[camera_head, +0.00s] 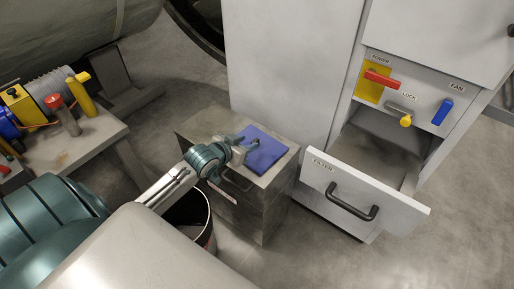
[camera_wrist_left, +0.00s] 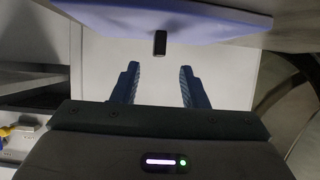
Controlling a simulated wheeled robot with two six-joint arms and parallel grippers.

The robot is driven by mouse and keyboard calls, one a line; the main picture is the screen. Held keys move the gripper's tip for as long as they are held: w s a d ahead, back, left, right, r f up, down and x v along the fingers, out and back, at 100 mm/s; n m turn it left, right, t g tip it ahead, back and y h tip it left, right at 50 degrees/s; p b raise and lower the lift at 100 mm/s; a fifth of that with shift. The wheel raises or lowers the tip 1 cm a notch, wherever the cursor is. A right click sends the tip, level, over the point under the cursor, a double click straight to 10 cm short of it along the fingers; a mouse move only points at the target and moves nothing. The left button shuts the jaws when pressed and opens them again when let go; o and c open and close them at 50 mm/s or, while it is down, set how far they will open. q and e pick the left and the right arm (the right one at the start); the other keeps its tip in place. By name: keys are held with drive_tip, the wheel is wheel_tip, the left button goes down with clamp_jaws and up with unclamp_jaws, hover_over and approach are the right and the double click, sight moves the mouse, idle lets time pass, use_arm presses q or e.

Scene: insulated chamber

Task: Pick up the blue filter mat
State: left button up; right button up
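The blue filter mat (camera_head: 267,153) lies flat on top of a small grey cabinet (camera_head: 189,131). In the left wrist view the mat (camera_wrist_left: 215,22) spans the top, with a small dark tab (camera_wrist_left: 159,43) sticking out from its edge. My left gripper (camera_head: 252,142) is at the mat's left part in the head view. In the wrist view the left gripper (camera_wrist_left: 158,68) has its two fingers apart with nothing between them, and the tab lies just beyond the fingertips. My right gripper is in neither view.
A white housing has an open drawer marked FILTER (camera_head: 335,182) right of the cabinet, below a panel with a red handle (camera_head: 382,79), yellow knob (camera_head: 406,121) and blue handle (camera_head: 442,111). A dark bin (camera_head: 207,225) stands by the cabinet. A workbench (camera_head: 100,143) with tools is left.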

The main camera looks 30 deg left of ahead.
sight(255, 141)
use_arm(q)
drive_tip(key=x, duration=0.3)
drive_tip(key=b+x, duration=0.1)
drive_tip(key=x, duration=0.2)
drive_tip(key=shift+s+d+f, duration=0.2)
drive_tip(key=shift+s+f, duration=0.05)
drive_tip(key=shift+f, duration=0.1)
clamp_jaws()
